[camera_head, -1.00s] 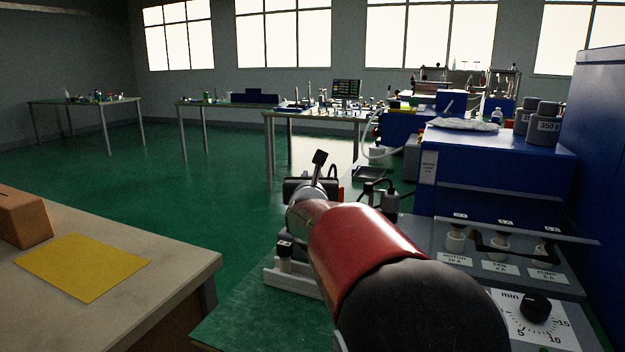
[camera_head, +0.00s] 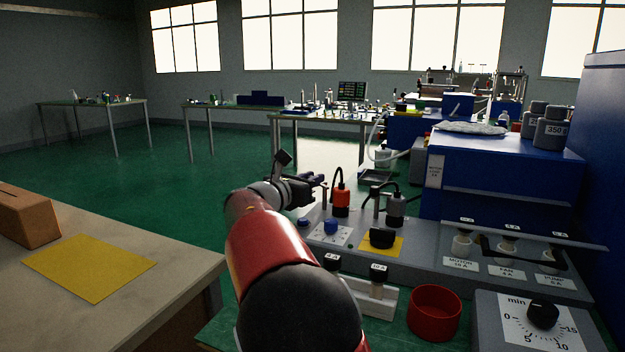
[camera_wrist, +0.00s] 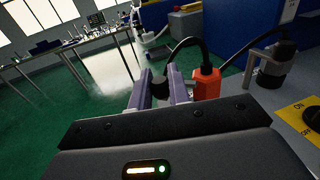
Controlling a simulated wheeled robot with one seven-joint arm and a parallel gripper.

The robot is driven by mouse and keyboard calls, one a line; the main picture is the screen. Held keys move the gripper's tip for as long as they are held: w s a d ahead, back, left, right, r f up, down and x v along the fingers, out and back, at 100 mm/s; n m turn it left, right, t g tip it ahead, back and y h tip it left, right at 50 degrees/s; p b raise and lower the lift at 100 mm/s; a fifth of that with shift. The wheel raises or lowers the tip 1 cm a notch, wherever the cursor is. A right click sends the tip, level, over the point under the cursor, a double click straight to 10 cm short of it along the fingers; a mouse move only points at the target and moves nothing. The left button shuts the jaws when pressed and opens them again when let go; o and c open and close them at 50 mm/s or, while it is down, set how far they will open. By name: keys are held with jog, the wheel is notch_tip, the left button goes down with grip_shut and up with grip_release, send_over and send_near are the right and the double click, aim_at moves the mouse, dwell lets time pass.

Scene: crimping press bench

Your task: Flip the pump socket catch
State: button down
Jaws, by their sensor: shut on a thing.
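My gripper (camera_head: 312,184) is at the far left end of the grey panel, just left of an orange plug (camera_head: 341,204) with a black cable. I cannot tell for sure that this piece is the socket catch. The orange plug (camera_wrist: 206,82) stands close to the right finger there. A grey plug (camera_head: 396,210) with a black cable, beside an upright grey bracket, is further right. I cannot read a pump label at either plug.
A black rotary switch (camera_head: 382,238) on a yellow plate and a blue button (camera_head: 331,226) lie in front of the plugs. A red bowl (camera_head: 434,314), a timer (camera_head: 525,322) and labelled fuse holders (camera_head: 507,249) are to the right. A bench (camera_head: 180,270) is on the left.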

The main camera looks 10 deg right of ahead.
jog(key=shift+w+a+m+g+h, duration=0.1)
jog(key=shift+w+m+g+h, duration=0.1)
jog(key=shift+m+g+h, duration=0.35)
jog(key=c, duration=1.3)
grip_release()
jog(key=shift+c, duration=0.2)
jog(key=v, duration=0.7)
jog(key=shift+s+a+b, duration=0.25)
jog(key=shift+a+b, duration=0.05)
jog(key=shift+b, duration=0.1)
